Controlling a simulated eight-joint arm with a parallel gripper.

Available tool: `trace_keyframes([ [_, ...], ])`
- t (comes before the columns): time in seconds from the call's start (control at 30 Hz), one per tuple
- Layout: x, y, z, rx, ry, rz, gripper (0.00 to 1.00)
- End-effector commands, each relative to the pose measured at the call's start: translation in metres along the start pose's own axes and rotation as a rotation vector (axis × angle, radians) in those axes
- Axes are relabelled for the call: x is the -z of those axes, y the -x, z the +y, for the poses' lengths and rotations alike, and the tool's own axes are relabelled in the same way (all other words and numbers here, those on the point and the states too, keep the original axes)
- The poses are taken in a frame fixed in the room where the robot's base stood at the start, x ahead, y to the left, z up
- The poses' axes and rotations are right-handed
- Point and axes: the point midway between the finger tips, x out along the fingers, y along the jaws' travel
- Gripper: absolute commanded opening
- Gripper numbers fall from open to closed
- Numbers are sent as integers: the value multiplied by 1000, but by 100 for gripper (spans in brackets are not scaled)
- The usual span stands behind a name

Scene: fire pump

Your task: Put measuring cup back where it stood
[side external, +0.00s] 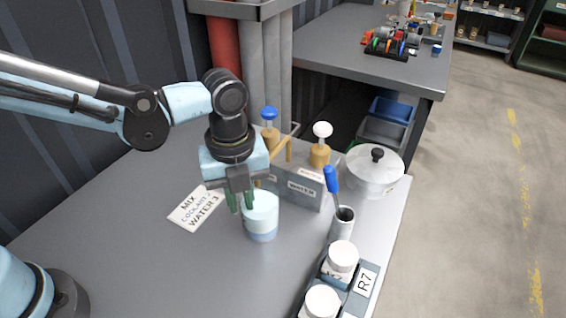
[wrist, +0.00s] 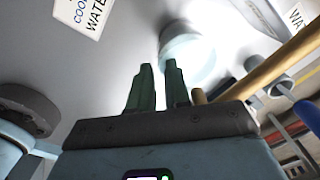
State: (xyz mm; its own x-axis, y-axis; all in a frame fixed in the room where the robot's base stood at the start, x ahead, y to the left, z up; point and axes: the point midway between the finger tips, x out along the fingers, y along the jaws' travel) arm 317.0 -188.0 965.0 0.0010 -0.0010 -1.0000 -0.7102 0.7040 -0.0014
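The measuring cup (side external: 261,222) is a pale, whitish-blue cylinder standing upright on the grey table, in front of the grey WATER box. In the wrist view the cup (wrist: 190,50) lies beyond the fingertips and slightly right of them. My gripper (side external: 241,202) points down with its green fingers overlapping the cup's upper left side in the side view; whether they touch it I cannot tell. In the wrist view the fingers (wrist: 159,68) stand apart with a narrow gap and nothing clearly held between them.
A MIX COOLANT/WATER card (side external: 198,208) lies left of the cup. The grey box (side external: 300,190) with pump dispensers stands behind it. A lidded pot (side external: 374,173), a metal holder with a blue-handled tool (side external: 342,221) and an R7 rack (side external: 363,285) stand right. The table's front left is clear.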

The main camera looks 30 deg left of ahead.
Motion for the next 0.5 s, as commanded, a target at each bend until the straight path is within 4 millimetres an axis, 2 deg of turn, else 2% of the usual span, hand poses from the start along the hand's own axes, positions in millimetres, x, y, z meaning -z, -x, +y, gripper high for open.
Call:
trace_keyframes([
  [0.2,0,0,0,0,0,0,17],
  [0.3,0,0,0,0,0,0,2],
  [0.5,0,0,0,0,0,0,0],
])
